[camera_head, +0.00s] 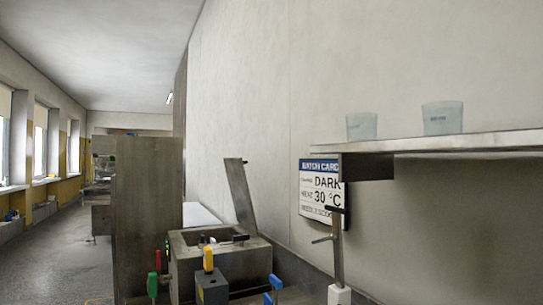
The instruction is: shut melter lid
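The melter (222,265) looks like a grey metal box with an open top, low in the middle of the head view. Its lid (240,199) appears as a flat grey panel standing up from the box's back right edge, tilted a little to the left at its top. The lid is raised, so the opening (205,239) shows, with small dark and light parts in or at it that I cannot make out. Neither of my grippers is in view.
A tall brown panel (148,215) stands left of the melter. Yellow (208,258), blue (276,283), green (152,286) and red handles are in front. A metal upright (337,255) and wall shelf (460,143) with two cups are at right. Floor (65,260) is open at left.

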